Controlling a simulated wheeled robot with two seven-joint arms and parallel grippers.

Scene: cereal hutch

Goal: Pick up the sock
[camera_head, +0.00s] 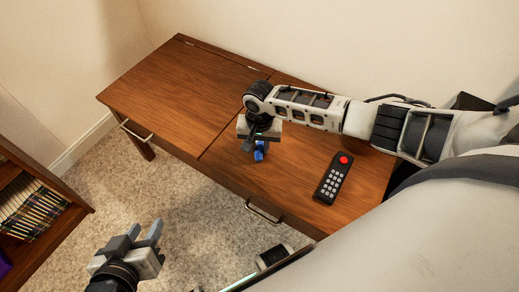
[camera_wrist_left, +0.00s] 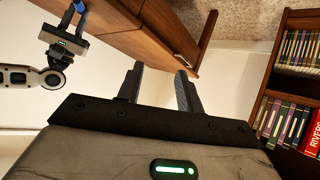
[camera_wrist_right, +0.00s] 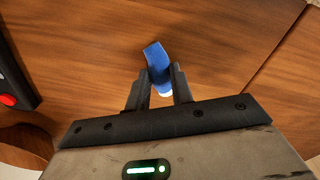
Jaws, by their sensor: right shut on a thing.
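A small blue sock with a white part (camera_wrist_right: 156,62) is between the fingers of my right gripper (camera_wrist_right: 158,88) in the right wrist view. My right gripper is shut on it, over the wooden desk (camera_head: 165,85). In the head view the blue sock (camera_head: 260,151) shows just below my right gripper (camera_head: 255,143), near the desk's front edge. I cannot tell whether the sock still touches the desk. My left gripper (camera_head: 146,234) is open and empty over the carpet in front of the desk. Its spread fingers (camera_wrist_left: 160,88) also show in the left wrist view.
A black remote (camera_head: 332,178) with a red button lies on the desk to the right of the sock. A bookshelf (camera_head: 35,215) with several books stands at the left. The desk's left half is clear. Drawer handles (camera_head: 264,211) stick out at its front.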

